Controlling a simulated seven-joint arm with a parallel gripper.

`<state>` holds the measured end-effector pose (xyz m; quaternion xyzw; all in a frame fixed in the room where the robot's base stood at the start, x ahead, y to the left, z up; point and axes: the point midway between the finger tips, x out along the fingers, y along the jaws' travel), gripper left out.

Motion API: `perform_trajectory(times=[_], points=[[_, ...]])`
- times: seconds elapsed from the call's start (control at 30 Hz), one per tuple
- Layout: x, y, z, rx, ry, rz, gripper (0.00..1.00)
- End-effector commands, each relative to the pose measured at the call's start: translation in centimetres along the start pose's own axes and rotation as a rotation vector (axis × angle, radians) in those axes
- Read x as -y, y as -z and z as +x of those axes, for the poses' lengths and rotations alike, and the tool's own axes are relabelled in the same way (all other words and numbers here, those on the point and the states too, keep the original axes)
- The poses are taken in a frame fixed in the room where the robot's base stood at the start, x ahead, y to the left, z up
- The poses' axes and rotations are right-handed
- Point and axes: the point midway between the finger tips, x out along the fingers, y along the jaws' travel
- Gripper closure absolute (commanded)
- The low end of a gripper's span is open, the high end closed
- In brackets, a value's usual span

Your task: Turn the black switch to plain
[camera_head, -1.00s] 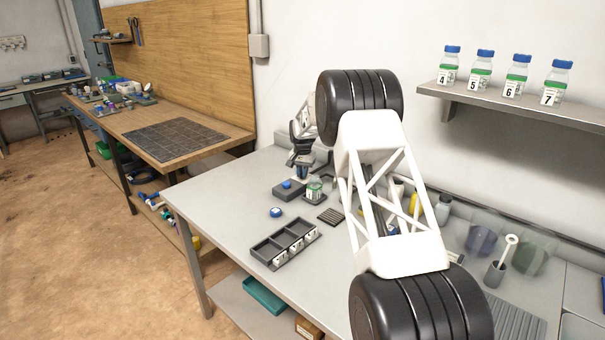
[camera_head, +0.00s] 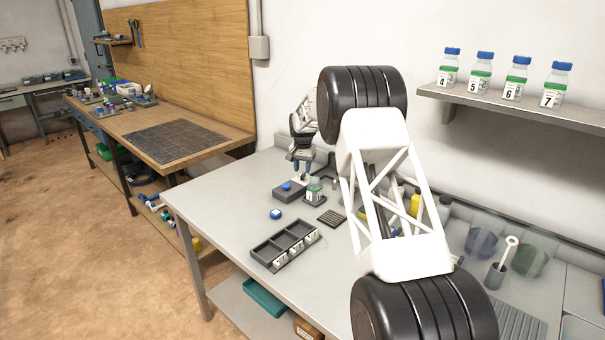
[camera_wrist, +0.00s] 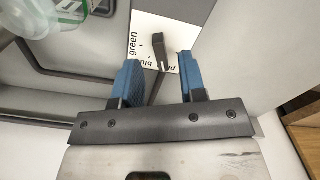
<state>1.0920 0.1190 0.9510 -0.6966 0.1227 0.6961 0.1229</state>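The black switch (camera_wrist: 159,47) is a small dark lever in the wrist view. It stands on a white label (camera_wrist: 143,30) that reads "green", part of "blu", and a partly hidden word starting "pl". A thin white mark shows near its lower end, close to the "blu" lettering. My gripper (camera_wrist: 158,75) is open, its two blue fingers apart, with the switch just beyond the gap between them; I see no contact. In the head view my gripper (camera_head: 301,168) points down behind a dark box (camera_head: 285,196) with a blue top piece; the switch is too small to make out there.
A clear bottle with a green label (camera_head: 314,189) stands right beside the dark box; a bottle also shows at the wrist view's upper left (camera_wrist: 62,14). A blue cap (camera_head: 275,214) and a compartment tray (camera_head: 268,251) lie nearer. The table's left side is clear.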

Motion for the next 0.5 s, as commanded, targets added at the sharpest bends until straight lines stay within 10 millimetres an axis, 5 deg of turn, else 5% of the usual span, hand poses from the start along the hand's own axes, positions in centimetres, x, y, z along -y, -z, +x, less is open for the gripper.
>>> perform_trajectory(times=[0.5], points=[[0.0,0.0,-4.6,0.0,0.0,0.0,0.62]])
